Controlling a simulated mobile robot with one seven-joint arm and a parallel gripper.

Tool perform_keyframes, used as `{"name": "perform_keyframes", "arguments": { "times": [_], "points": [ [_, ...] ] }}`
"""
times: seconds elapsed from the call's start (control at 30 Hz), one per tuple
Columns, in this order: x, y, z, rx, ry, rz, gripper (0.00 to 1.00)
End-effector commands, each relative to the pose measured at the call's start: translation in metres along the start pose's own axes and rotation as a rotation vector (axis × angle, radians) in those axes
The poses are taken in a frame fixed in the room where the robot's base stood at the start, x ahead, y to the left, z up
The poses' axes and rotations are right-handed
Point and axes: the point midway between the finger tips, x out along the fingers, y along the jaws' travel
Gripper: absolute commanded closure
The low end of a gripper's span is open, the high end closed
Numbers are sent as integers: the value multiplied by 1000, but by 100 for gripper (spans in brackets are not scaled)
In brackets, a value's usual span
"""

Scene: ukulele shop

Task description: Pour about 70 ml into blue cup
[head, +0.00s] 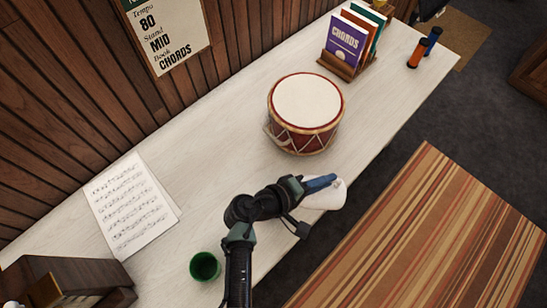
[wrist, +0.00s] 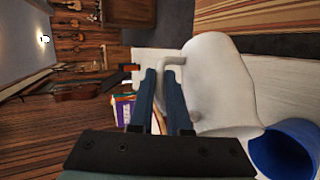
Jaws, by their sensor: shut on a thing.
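A white jug (head: 328,197) is held above the right edge of the pale table. In the wrist view the jug (wrist: 222,85) lies well over on its side. My gripper (head: 325,182) is shut on the jug's handle, which shows between the fingers (wrist: 168,80) in the wrist view. The blue cup (wrist: 287,150) is at the lower right of the wrist view, close to and below one end of the jug. I cannot make it out in the head view. Neither the jug's mouth nor any stream of liquid can be made out, and the cup's contents cannot be told.
A green cup (head: 205,266) stands near my arm. A red drum (head: 305,113) stands farther along the table (head: 390,95), with sheet music (head: 131,205) at the left. Books in a holder (head: 350,45) and orange and blue items (head: 424,47) are at the far end.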

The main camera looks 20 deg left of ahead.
Motion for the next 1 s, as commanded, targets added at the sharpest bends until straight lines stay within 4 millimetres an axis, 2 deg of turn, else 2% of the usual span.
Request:
{"name": "perform_keyframes", "arguments": {
  "times": [1.0],
  "points": [
    [-24,4,-10,-50,-27,123,100]
  ]
}}
